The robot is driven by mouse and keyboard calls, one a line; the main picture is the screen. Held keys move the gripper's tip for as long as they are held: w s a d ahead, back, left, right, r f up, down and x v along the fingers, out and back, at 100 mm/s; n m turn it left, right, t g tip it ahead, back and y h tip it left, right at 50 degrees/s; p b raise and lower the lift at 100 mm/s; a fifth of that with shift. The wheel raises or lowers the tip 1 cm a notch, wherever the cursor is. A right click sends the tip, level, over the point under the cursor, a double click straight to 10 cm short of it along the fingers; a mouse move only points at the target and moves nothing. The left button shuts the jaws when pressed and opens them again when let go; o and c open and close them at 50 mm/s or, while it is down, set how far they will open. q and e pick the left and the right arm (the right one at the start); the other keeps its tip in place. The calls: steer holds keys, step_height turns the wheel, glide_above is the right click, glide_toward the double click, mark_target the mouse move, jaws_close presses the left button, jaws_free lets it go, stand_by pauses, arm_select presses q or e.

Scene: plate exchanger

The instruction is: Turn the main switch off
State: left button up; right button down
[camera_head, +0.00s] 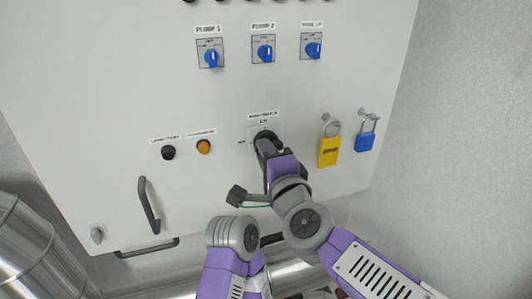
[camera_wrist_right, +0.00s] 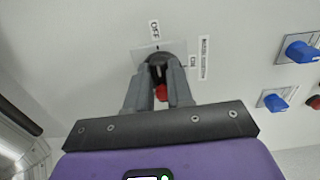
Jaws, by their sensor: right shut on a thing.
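The main switch (camera_wrist_right: 160,91) shows in the right wrist view as a small dark and red knob on a pale plate, with an OFF label above it and an ON label to its right. My right gripper (camera_wrist_right: 160,86) is shut on this knob, one grey finger on each side. In the head view my right gripper (camera_head: 265,140) reaches up to the cabinet front and covers most of the switch. The fingers hide much of the knob, so I cannot tell where it points.
Three blue rotary switches (camera_head: 264,53) sit above on the white panel (camera_head: 110,75). A black button (camera_head: 168,153) and an orange lamp (camera_head: 204,147) are at left. A yellow padlock (camera_head: 329,152) and a blue padlock (camera_head: 366,142) hang close at right. A dark handle (camera_head: 148,205) protrudes lower left.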

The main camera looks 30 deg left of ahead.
steer(key=c, duration=1)
jaws_free()
steer(key=b+v, duration=0.1)
steer(key=v, duration=0.6)
steer(key=shift+s+d, duration=0.15)
steer(key=shift+s, duration=0.05)
